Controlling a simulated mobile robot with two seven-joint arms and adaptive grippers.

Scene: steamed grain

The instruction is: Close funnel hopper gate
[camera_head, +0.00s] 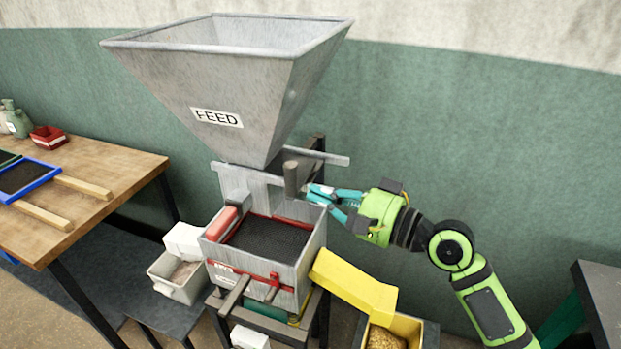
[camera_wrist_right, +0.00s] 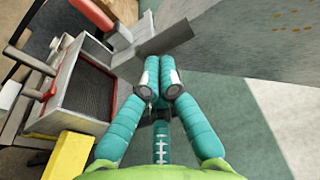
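The grey funnel hopper (camera_head: 230,75) with a FEED label stands above the sieve box. A flat grey gate plate (camera_head: 325,157) sticks out to the right below its neck; it also shows in the right wrist view (camera_wrist_right: 168,38). A dark upright post (camera_head: 291,178) stands under the plate's left part. My right gripper (camera_head: 312,192) is just right of this post, below the plate. In the right wrist view its fingertips (camera_wrist_right: 160,68) are together with nothing visible between them. Whether they touch the plate or post is unclear. My left gripper is not in view.
The sieve box (camera_head: 313,240) has a dark mesh and red frame. A yellow chute (camera_head: 350,283) slopes down to a yellow bin (camera_head: 408,328) of grain. A wooden table (camera_head: 125,165) stands at left, a dark table (camera_head: 600,290) at lower right. The green wall is behind.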

